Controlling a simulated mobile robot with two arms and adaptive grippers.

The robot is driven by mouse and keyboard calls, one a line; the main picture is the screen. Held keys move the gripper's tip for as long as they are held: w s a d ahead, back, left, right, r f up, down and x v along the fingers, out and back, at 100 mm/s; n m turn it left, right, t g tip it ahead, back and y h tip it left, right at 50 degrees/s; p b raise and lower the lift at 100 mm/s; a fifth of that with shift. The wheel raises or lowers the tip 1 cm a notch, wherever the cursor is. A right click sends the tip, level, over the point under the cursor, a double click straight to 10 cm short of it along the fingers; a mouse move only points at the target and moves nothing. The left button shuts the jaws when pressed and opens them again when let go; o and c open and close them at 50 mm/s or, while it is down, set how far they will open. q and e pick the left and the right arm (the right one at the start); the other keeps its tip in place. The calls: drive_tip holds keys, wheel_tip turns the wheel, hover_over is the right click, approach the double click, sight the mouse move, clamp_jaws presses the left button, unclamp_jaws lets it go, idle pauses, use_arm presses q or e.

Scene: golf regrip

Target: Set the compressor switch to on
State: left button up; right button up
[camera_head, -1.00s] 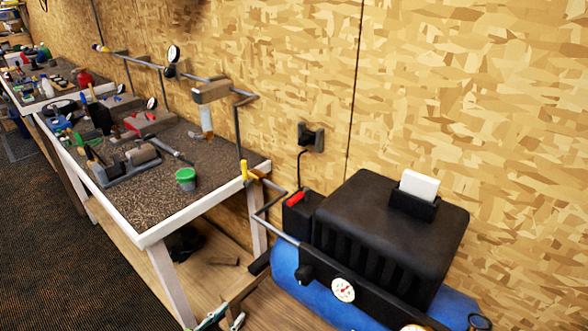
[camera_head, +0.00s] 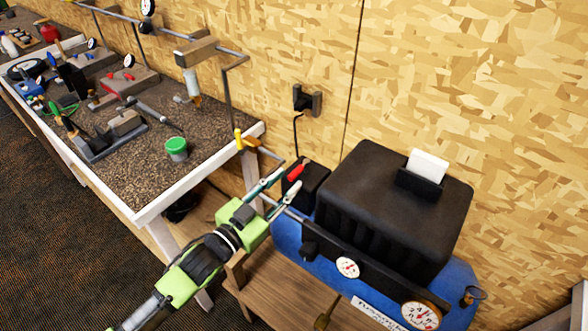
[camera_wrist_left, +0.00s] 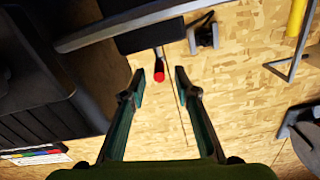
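The compressor (camera_head: 395,215) has a black ribbed cover on a blue tank and stands against the wall at the right in the head view. Its switch is a red lever (camera_head: 296,172) on a small black box (camera_head: 314,188) at the compressor's left. My left gripper (camera_head: 290,179) is open at the switch, its two thin fingers apart with the red lever close to their tips. In the left wrist view the red lever tip (camera_wrist_left: 159,75) shows between the open fingertips (camera_wrist_left: 160,72). I cannot tell whether a finger touches it. My right gripper is not in view.
A pipe with a yellow valve handle (camera_head: 238,138) runs close to the switch box. Round gauges (camera_head: 348,267) sit on the compressor's front. A workbench (camera_head: 150,208) with tools and a green-lidded cup (camera_head: 176,147) stands at the left. A wall outlet (camera_head: 307,100) is above the switch.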

sight(293, 172)
use_arm(q)
drive_tip(key=shift+p+x, duration=0.35)
drive_tip(key=shift+x, duration=1.7)
clamp_jaws()
